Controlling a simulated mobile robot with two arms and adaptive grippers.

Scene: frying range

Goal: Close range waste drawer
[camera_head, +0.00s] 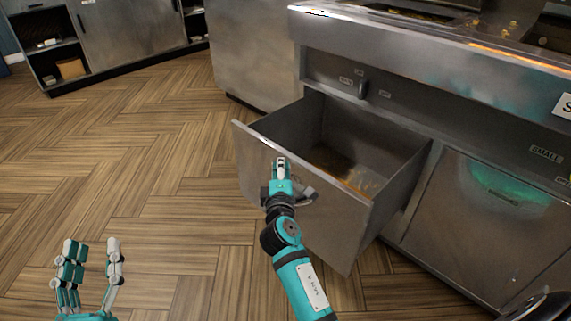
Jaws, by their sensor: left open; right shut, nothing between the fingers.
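The range waste drawer (330,226) is pulled far out of the frying range, and its empty-looking grey inside shows from above. Its handle (302,194) on the front panel is partly hidden behind my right arm. My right gripper (281,166) is shut and empty, in front of the drawer's front panel near the handle. I cannot tell whether it touches the panel. My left gripper (88,268) is open and empty over the floor at the lower left, well apart from the drawer.
The frying range (420,60) stands at the right, with a closed cabinet door (480,215) beside the drawer. A steel cabinet (243,50) stands behind it. Shelving (55,62) is at the back left. The wooden floor (130,150) to the left is clear.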

